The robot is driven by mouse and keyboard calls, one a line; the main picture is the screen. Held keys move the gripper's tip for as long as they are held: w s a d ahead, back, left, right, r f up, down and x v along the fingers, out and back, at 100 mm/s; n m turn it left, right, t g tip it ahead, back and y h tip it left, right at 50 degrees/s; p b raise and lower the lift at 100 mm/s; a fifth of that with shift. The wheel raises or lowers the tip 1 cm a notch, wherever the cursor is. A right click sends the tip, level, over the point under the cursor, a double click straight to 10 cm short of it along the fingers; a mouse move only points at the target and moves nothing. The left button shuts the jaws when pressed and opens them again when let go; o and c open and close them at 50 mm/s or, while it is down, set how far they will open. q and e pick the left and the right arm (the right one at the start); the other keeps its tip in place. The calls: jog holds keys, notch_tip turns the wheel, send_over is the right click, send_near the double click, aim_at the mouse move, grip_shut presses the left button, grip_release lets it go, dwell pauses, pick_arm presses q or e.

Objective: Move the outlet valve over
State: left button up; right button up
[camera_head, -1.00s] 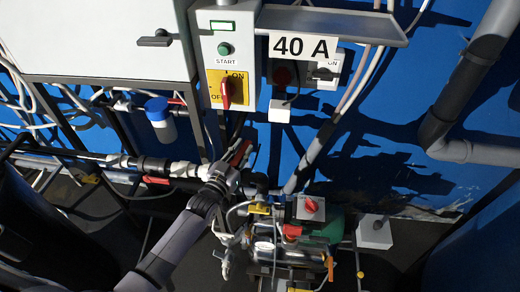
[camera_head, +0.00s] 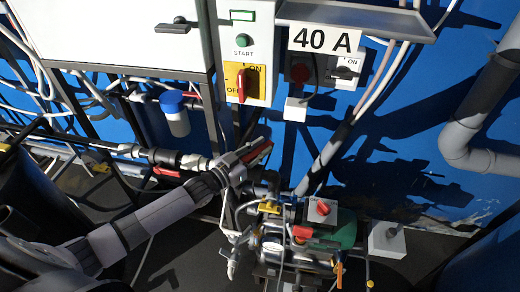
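My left gripper (camera_head: 247,158) is near the centre of the view, at the end of my grey arm, pointing up and right. Another red-handled valve (camera_head: 166,172) sits on the pipe to the left, clear of the fingers. Pipework beneath the gripper is partly hidden by it. My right gripper is not in view.
A control box (camera_head: 243,45) with a green START button and red switch hangs above. A "40 A" sign (camera_head: 325,41) is beside it. A pump unit (camera_head: 290,240) with red and yellow handles stands below right. Grey pipe (camera_head: 465,140) runs at the right. Cables crowd the left.

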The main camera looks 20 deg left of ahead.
pick_arm(q)
jog(key=o, duration=0.4)
jog(key=shift+o, duration=0.2)
jog(key=v, duration=1.2)
